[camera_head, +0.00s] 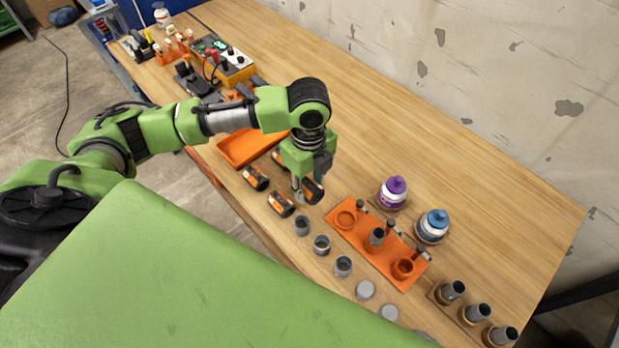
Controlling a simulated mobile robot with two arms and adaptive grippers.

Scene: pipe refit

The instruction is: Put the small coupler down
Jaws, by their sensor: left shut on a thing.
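My left gripper (307,192) points down over the wooden workbench (440,170), near its front edge. It is shut on a small grey piece (299,197), which I take for the small coupler. The fingers hide most of this piece, and I cannot tell whether it touches the bench. A black-and-orange cylinder (314,189) lies right beside the fingers. Several short grey open-topped cylinders (321,245) stand in a row in front of the gripper. My right gripper is out of view.
More black-and-orange cylinders (281,204) and an orange tray (238,149) are at left. Dark pipe pieces (476,314) stand at lower right.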

